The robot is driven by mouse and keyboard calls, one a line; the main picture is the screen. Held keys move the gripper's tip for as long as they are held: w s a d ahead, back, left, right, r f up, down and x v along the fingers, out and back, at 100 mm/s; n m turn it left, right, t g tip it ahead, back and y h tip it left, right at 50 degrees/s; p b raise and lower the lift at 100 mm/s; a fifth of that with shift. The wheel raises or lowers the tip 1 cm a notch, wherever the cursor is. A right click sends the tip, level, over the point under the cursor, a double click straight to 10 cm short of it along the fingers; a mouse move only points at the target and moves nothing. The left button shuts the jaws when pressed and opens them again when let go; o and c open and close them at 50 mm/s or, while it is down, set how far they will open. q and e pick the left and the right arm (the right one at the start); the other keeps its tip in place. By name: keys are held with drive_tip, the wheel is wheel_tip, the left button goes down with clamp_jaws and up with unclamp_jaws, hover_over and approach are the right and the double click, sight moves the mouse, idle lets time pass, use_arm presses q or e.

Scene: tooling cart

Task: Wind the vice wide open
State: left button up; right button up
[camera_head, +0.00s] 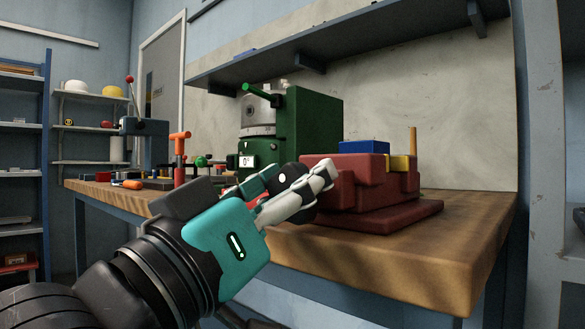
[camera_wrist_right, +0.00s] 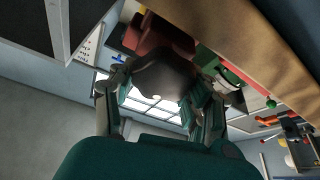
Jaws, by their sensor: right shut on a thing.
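The red vice (camera_head: 345,185) stands on the right part of the wooden bench, on a flat red base. A blue block (camera_head: 364,147) and a yellow piece (camera_head: 401,163) show at its top; whether they are between its jaws I cannot tell. My right gripper (camera_head: 300,190) is at the near left end of the vice. In the right wrist view its fingers are shut around a dark rounded handle (camera_wrist_right: 160,76), with the red vice (camera_wrist_right: 158,36) just beyond it. The gripper hides most of the handle in the head view. My left gripper is not in view.
A green machine (camera_head: 313,125) stands behind the vice on the bench (camera_head: 430,245). A shelf (camera_head: 350,45) hangs above. The bench's front right corner is clear.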

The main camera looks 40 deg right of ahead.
drive_tip(key=shift+w+n+t, duration=0.1)
drive_tip(key=shift+n+t, duration=0.5)
drive_tip(key=shift+n, duration=0.4)
drive_tip(key=shift+p, duration=0.3)
drive_tip(key=o, duration=1.2)
drive_tip(key=shift+r, duration=0.1)
wheel_tip(320, 180, up, 10)
drive_tip(key=shift+f, duration=0.1)
